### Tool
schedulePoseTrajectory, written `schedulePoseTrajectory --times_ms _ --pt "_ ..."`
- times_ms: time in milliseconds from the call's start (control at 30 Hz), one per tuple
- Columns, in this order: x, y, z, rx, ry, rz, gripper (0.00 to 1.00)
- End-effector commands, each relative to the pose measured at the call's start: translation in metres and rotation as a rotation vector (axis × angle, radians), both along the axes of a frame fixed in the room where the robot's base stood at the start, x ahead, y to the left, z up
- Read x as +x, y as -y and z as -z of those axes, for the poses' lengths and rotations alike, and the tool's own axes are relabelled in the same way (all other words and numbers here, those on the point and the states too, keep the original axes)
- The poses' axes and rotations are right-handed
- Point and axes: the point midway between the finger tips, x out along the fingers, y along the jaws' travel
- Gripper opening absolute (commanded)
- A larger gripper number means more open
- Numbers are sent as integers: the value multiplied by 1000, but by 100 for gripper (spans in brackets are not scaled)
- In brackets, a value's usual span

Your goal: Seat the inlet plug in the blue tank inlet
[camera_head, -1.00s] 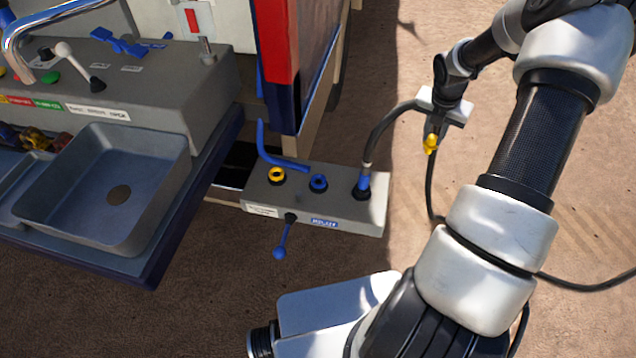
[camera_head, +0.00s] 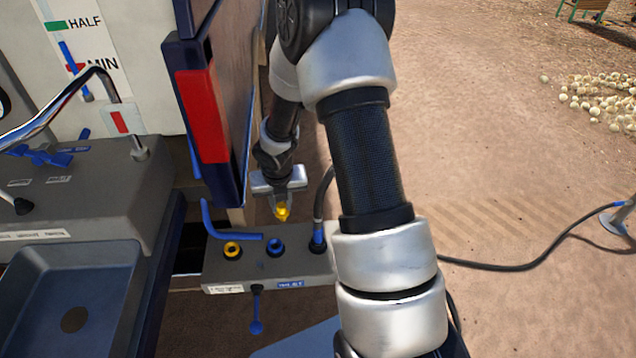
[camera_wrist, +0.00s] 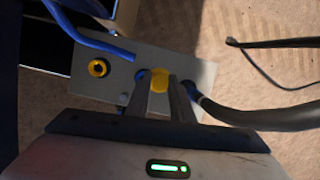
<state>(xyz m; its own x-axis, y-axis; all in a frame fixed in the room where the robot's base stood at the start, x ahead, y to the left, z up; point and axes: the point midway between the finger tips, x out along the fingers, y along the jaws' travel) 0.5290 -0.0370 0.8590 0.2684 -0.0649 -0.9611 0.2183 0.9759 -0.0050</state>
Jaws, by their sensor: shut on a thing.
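My gripper (camera_head: 281,203) is shut on the yellow inlet plug (camera_head: 282,212) and holds it above the grey inlet block (camera_head: 310,268). In the wrist view the yellow plug (camera_wrist: 159,80) sits between the two fingers, over the block's face. The blue tank inlet (camera_head: 275,247) is the blue ring in the middle of the block, just below and slightly left of the plug in the head view. In the wrist view a finger partly hides the blue ring. A yellow ring (camera_head: 232,250) is left of it, also seen in the wrist view (camera_wrist: 98,68).
A black hose with a blue end (camera_head: 318,236) stands in the block's right socket, close to my gripper. A bent blue pipe (camera_head: 232,234) runs behind the rings. A blue-knobbed lever (camera_head: 256,327) hangs at the front. A sink (camera_head: 75,285) is left.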

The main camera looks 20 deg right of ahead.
Motion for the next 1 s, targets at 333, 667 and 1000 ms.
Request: schedulePoseTrajectory --times_ms 333,667,1000 --pt "-13 -39 -1 4 3 -86 0" --pt "-12 -38 24 3 1 -85 0" --pt "-13 -38 57 3 0 -83 0"
